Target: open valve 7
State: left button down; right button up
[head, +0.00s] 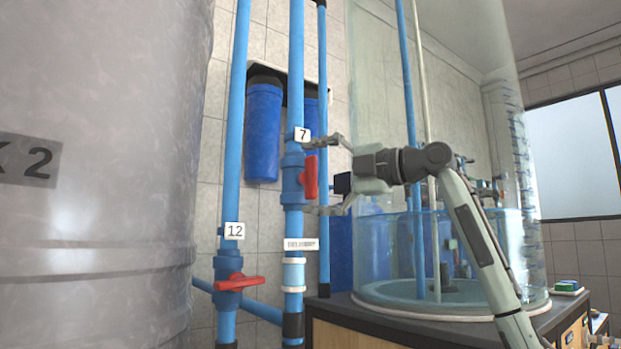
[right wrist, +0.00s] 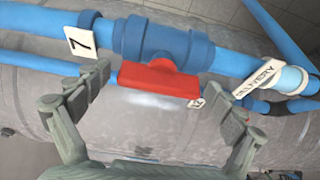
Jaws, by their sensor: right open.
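Valve 7 is a blue valve body (head: 293,178) on a vertical blue pipe, below a white tag marked 7 (head: 302,134). Its red handle (head: 309,177) lies lengthwise along the pipe. In the right wrist view the red handle (right wrist: 158,80) also runs parallel to the pipe. My right gripper (head: 316,177) is open, with one finger above and one below the handle. In the right wrist view its fingertips (right wrist: 156,84) are near the two ends of the handle; I cannot tell if they touch it. My left gripper is not in view.
Valve 12, with a red handle (head: 238,283) across its pipe, is lower left. A large grey tank (head: 95,220) fills the left side. A clear cylindrical tank (head: 450,280) stands on a bench behind my right arm. A blue filter housing (head: 263,132) hangs behind the pipes.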

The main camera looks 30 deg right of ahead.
jog(key=v, duration=1.2)
jog(key=shift+a, duration=0.15)
jog(key=x, duration=1.2)
